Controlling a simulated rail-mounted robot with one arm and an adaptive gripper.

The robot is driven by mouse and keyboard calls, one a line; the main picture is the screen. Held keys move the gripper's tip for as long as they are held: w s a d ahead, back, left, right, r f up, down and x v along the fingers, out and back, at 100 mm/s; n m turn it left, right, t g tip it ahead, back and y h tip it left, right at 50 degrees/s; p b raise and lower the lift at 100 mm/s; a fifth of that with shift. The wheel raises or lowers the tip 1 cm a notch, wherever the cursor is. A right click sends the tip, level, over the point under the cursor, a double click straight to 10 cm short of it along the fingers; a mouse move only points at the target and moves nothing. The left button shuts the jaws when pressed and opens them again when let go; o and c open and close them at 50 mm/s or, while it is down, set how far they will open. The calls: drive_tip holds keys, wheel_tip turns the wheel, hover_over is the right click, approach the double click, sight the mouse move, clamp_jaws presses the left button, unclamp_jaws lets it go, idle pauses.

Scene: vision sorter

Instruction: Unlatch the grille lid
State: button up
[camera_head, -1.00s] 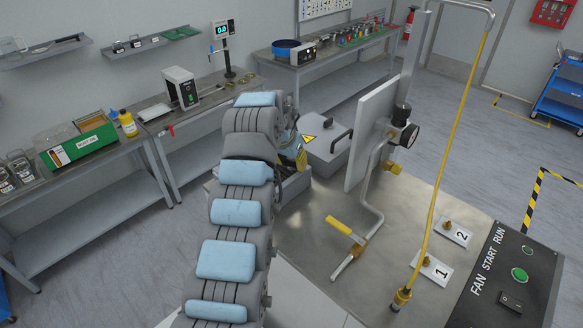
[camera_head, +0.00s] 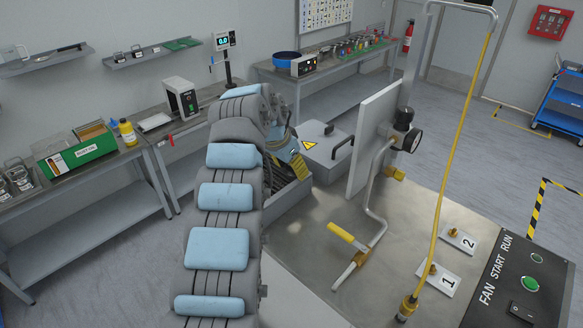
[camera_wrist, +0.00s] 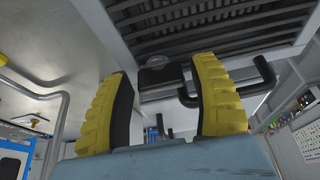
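The grille lid shows in the wrist view as dark parallel slats (camera_wrist: 215,35) in a grey frame. A small black latch (camera_wrist: 160,76) sits at the frame's edge, with a black bar handle (camera_wrist: 235,92) beside it. My gripper (camera_wrist: 160,68) has its two yellow ribbed fingers spread on either side of the latch, with a gap showing between them. I cannot tell whether a finger touches it. In the head view my gripper (camera_head: 287,158) is over the dark grille (camera_head: 287,190), partly hidden by my arm.
A grey box cover (camera_head: 325,152) with a warning sign and black handle is close by. An upright pale panel (camera_head: 372,140), a bent pipe with a yellow lever (camera_head: 341,233) and a yellow cable (camera_head: 447,160) stand to the right.

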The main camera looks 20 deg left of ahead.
drive_tip(key=shift+o, duration=0.5)
drive_tip(key=shift+r, duration=0.15)
drive_tip(key=v, duration=1.1)
drive_tip(key=shift+r, duration=0.35)
drive_tip(key=shift+s+a, duration=0.1)
drive_tip(key=shift+s, duration=0.05)
